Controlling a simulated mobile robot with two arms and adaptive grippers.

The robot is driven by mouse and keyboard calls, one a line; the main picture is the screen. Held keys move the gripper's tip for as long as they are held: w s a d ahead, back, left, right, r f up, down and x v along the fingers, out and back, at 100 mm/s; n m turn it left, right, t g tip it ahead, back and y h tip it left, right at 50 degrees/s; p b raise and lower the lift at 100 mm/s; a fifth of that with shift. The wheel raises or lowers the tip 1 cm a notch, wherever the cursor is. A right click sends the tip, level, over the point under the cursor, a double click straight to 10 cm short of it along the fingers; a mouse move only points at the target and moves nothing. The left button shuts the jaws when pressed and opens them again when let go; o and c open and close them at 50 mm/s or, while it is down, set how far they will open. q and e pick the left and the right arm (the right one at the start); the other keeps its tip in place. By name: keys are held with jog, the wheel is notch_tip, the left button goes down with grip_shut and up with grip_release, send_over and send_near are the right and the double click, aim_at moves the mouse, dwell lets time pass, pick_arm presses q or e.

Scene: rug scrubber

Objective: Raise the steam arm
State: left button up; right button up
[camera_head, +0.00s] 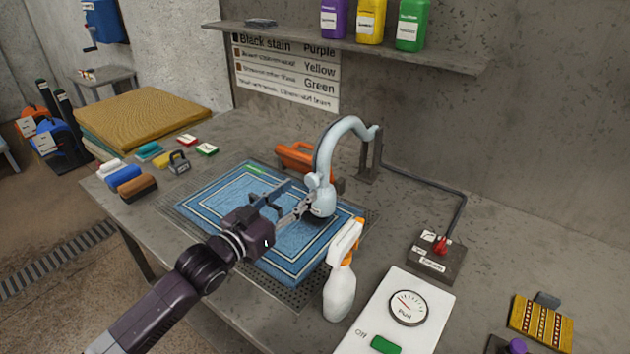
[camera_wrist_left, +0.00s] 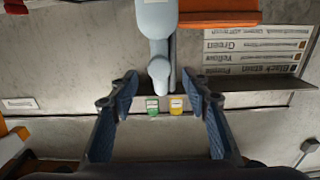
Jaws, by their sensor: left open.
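The steam arm (camera_head: 340,132) is a light blue curved pipe fixed to a dark post at the table's back. Its head (camera_head: 323,202) hangs low over the blue rug (camera_head: 215,197), and I cannot tell if it touches. My left gripper (camera_head: 290,203) reaches in from the left above the rug, its fingers beside the head. In the left wrist view the gripper (camera_wrist_left: 161,95) is open and empty, with the steam arm's rounded knob (camera_wrist_left: 159,71) ahead, centred between the fingertips. My right gripper is not in view.
A white spray bottle (camera_head: 341,285) with an orange top stands close to my left gripper at the rug's front right. An orange tool (camera_head: 296,157) lies behind the rug. A gauge panel (camera_head: 393,320) and a red-switch box (camera_head: 437,258) are at the right. Brushes (camera_head: 137,187) lie left.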

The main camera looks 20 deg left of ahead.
aim_at(310, 183)
pick_arm(q)
jog(key=shift+x, duration=1.25)
jog(key=x, duration=0.2)
jog(key=shift+w+d+p, duration=0.15)
jog(key=shift+w+p, duration=0.2)
jog(key=shift+p, duration=0.05)
jog(key=shift+w+d, duration=0.15)
jog(key=shift+w, duration=0.4)
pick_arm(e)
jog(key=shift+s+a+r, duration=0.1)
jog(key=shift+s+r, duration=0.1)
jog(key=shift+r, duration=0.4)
pick_arm(q)
jog(key=shift+f, duration=0.1)
jog(key=shift+c, duration=0.4)
grip_shut()
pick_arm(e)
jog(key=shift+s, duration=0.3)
